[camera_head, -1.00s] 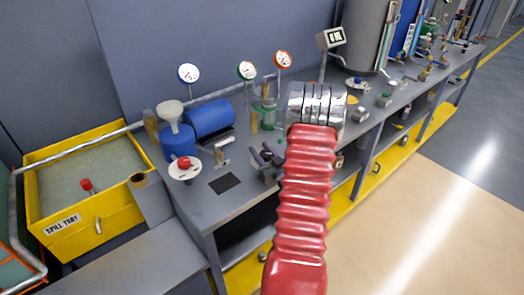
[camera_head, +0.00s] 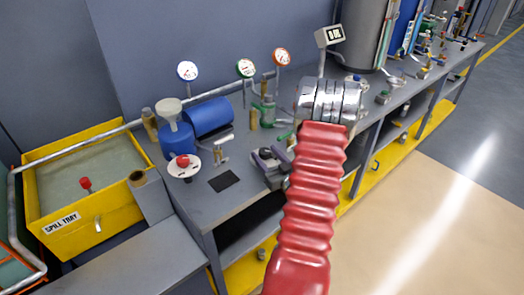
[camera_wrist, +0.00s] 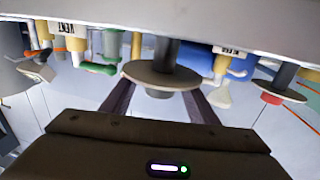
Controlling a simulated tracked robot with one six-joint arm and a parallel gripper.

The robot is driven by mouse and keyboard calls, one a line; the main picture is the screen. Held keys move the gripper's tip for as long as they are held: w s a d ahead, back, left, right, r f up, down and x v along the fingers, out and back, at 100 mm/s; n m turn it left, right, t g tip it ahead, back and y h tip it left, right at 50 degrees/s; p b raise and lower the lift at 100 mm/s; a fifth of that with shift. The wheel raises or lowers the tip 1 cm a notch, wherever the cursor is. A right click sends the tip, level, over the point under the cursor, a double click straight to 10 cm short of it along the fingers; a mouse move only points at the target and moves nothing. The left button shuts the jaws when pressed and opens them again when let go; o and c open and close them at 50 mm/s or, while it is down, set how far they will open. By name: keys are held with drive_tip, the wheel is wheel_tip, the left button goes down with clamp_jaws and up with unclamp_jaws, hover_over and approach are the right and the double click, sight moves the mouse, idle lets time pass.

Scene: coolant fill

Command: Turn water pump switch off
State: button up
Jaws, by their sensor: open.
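My gripper (camera_head: 268,155) is low over the near part of the bench, with dark fingers open. In the wrist view, which looks upside down, the fingers of my gripper (camera_wrist: 160,103) stand apart on either side of a round pale plate (camera_wrist: 136,73) on a dark post. I cannot tell whether they touch it. The head view barely shows that plate. No readable label marks the water pump switch. A separate red knob (camera_head: 183,160) on a white disc stands left of my gripper, by the blue pump (camera_head: 209,118); this knob appears at the wrist view's right (camera_wrist: 272,98).
Round gauges (camera_head: 246,67) rise along the back. A green-handled fitting (camera_head: 284,134) is close to my gripper. A yellow spill tray (camera_head: 75,221) is at the left. A dark square pad (camera_head: 224,180) lies on the bench (camera_head: 200,205), whose nearby front strip is mostly clear.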

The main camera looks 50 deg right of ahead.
drive_tip(key=v, duration=0.9)
drive_tip(key=shift+s, duration=0.1)
idle(0.4)
